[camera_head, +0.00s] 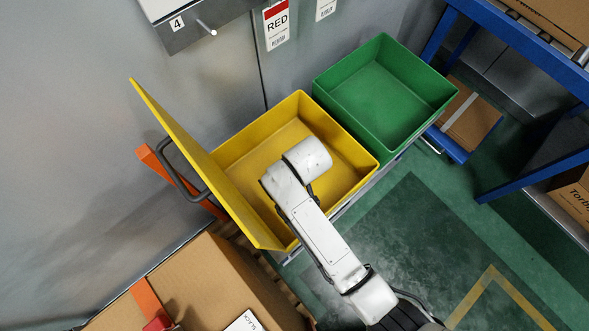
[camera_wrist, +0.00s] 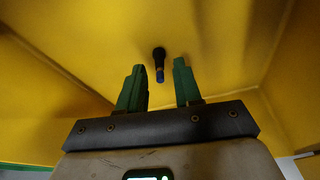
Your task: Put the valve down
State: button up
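The valve (camera_wrist: 159,64) is a small black stem with a blue end. In the wrist view it shows against the yellow inside of the yellow bin (camera_head: 264,160), with a gap to each finger. It looks to be on the bin's inner surface, though exact contact is hard to tell. My gripper (camera_wrist: 160,72) has green fingers standing apart with nothing between them touching either one. In the head view my arm reaches over the yellow bin, and its end hides the gripper and valve.
A green bin (camera_head: 385,95) stands right beside the yellow bin. The yellow bin's raised lid (camera_head: 195,165) stands on its left side. A cardboard box (camera_head: 215,285) is at the lower left, and a blue-framed rack (camera_head: 520,45) at the right.

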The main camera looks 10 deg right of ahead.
jog(key=shift+r, duration=0.1)
jog(key=p+v, duration=0.2)
jog(key=v, duration=1)
